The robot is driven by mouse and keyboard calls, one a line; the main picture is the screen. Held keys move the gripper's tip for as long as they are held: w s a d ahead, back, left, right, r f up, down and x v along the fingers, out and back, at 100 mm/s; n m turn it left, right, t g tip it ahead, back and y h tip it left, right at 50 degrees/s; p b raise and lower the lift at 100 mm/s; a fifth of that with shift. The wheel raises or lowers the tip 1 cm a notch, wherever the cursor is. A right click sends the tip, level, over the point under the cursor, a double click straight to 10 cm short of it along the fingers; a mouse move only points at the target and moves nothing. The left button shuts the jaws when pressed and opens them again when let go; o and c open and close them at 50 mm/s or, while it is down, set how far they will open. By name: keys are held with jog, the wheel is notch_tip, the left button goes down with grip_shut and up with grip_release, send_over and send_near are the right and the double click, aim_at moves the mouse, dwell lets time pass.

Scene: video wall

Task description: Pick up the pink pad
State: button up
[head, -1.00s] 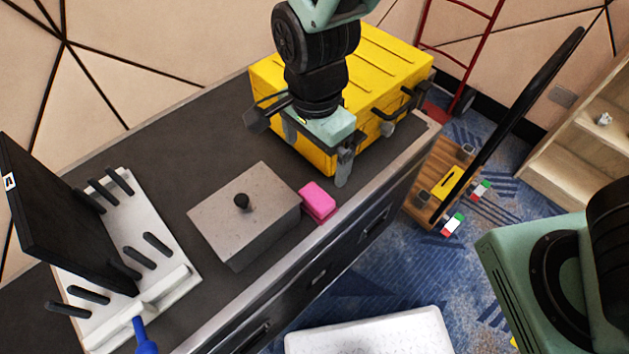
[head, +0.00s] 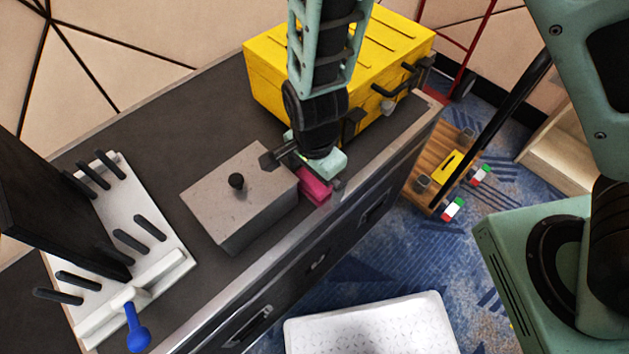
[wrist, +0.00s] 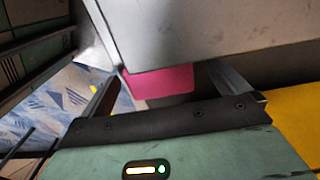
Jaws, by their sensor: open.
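The pink pad (head: 314,185) lies on the dark bench top, right beside the grey lidded box, close to the bench's front edge. My gripper (head: 309,172) is low over the pad, and its body hides part of the pad from above. In the wrist view the pink pad (wrist: 160,82) shows between the two spread fingers of my gripper (wrist: 172,92), partly covered by the grey box in the upper part of the picture. The jaws are open, and I see no grip on the pad.
The grey box (head: 235,205) with a black knob stands close on the left of the pad. A yellow case (head: 275,85) stands behind. A white rack (head: 160,265) with black pegs is at the left. The bench's front edge is close by.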

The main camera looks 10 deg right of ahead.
jog(key=shift+f, duration=0.3)
jog(key=c, duration=1)
jog(key=shift+r, duration=0.2)
notch_tip(320, 180, up, 18)
jog(key=p, duration=0.3)
jog(key=shift+f, duration=0.15)
jog(key=shift+o, duration=0.9)
jog(key=shift+c, duration=0.5)
jog(key=shift+s, duration=0.1)
